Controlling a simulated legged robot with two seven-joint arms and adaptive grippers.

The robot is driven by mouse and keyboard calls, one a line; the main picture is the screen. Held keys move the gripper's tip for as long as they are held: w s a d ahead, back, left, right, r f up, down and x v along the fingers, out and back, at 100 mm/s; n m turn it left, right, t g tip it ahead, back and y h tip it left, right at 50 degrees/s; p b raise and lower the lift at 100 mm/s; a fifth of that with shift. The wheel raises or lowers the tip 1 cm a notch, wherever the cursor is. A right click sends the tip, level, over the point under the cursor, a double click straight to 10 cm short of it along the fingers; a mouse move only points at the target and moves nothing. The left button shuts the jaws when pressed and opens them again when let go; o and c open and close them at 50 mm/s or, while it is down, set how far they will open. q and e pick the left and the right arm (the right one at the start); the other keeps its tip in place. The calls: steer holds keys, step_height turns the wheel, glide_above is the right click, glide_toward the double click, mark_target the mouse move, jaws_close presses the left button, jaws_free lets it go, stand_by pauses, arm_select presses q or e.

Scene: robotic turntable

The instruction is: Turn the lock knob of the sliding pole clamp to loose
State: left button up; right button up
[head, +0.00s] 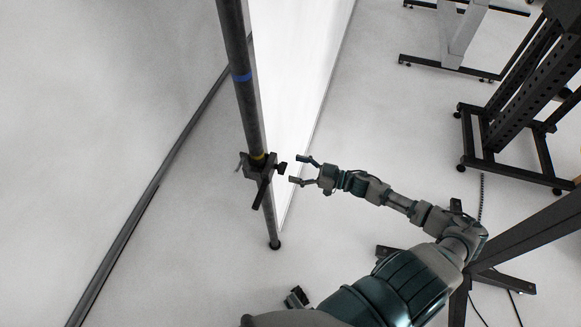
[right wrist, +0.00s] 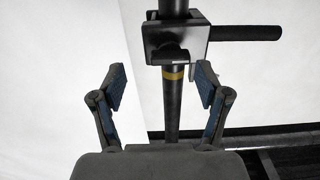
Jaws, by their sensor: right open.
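A black handle (right wrist: 245,33) reaches out from the clamp. My right gripper (head: 299,169) is open and empty, just right of the knob and apart from it. In the wrist view its fingers (right wrist: 161,82) stand either side of the pole, below the clamp. My left gripper is not seen.
A white panel (head: 290,65) stands behind the pole. A dark rail (head: 150,185) runs along the floor at left. Black wheeled frames (head: 510,130) stand at right, and a grey stand (head: 460,40) at the top. The floor around the pole's foot is mostly clear.

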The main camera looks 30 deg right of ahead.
mark_target(286, 167)
steer(key=a, duration=0.1)
steer(key=w+a, duration=0.1)
steer(key=a, duration=0.1)
steer(key=w+a, duration=0.1)
steer(key=shift+a+r, duration=0.25)
steer(key=shift+r, duration=0.15)
steer(key=shift+d+f, duration=0.15)
steer(key=shift+d, duration=0.6)
steer(key=shift+c, duration=0.5)
steer(key=shift+d+f, duration=0.1)
steer(key=shift+d, duration=0.2)
steer(key=c, duration=0.4)
steer(key=shift+d, duration=0.15)
steer(key=c, duration=0.4)
steer(key=shift+c, duration=1.3)
steer(key=shift+s+a+r, duration=0.1)
steer(key=shift+a+r, duration=0.2)
steer(key=shift+a, duration=0.2)
steer(key=shift+f, duration=0.1)
